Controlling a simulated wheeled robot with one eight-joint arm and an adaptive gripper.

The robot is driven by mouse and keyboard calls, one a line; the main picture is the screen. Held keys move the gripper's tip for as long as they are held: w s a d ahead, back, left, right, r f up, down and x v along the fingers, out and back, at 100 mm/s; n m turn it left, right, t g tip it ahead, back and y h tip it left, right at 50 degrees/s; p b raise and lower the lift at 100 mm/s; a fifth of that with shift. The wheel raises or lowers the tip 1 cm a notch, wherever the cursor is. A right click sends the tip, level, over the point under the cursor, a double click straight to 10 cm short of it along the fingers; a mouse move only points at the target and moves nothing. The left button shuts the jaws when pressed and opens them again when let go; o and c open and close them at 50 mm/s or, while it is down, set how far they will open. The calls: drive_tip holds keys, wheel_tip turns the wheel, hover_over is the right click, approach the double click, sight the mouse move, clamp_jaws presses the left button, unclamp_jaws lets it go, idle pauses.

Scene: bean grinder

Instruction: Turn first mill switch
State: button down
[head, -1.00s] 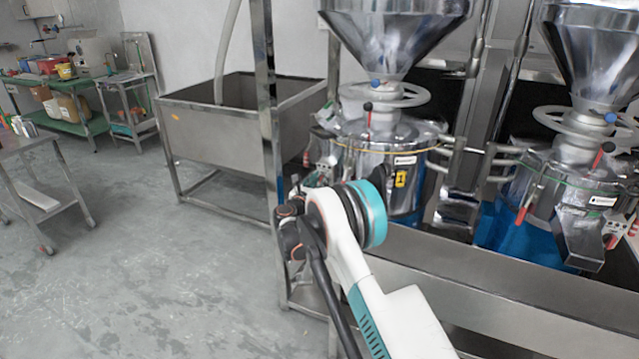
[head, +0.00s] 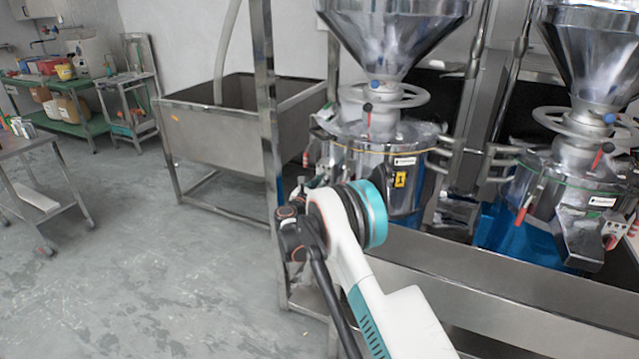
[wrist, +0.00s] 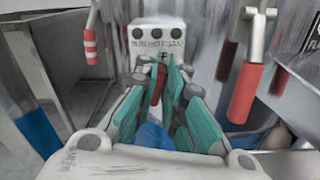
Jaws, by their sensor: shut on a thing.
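The first mill (head: 395,160), a steel drum with a yellow "1" tag under a large cone hopper, stands beyond my arm in the head view. In the wrist view its pale switch box (wrist: 158,42) shows dark round spots and small lettering. My gripper (wrist: 157,75) points at this box, with its teal fingers close together. It is shut on a dark red switch knob (wrist: 156,88) on the front of the box. The fingers partly cover the knob, so its angle is hard to tell. In the head view my arm hides the gripper and the switch.
A second mill (head: 575,190) stands to the right. A steel post (head: 266,100) and an open steel tank (head: 215,130) are left.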

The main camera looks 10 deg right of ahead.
drive_tip(key=shift+s+d+f+m, duration=0.15)
drive_tip(key=shift+f+m, duration=0.15)
drive_tip(key=shift+m, duration=2.25)
drive_tip(key=shift+s+d+f+m, duration=0.15)
drive_tip(key=shift+f+m, duration=0.1)
drive_tip(key=shift+m, duration=2.35)
drive_tip(key=shift+s+d+f+m, duration=0.15)
drive_tip(key=shift+f+m, duration=0.15)
drive_tip(key=shift+m, duration=2.25)
drive_tip(key=c, duration=1.7)
unclamp_jaws()
drive_tip(key=shift+w, duration=0.1)
drive_tip(key=v, duration=1.2)
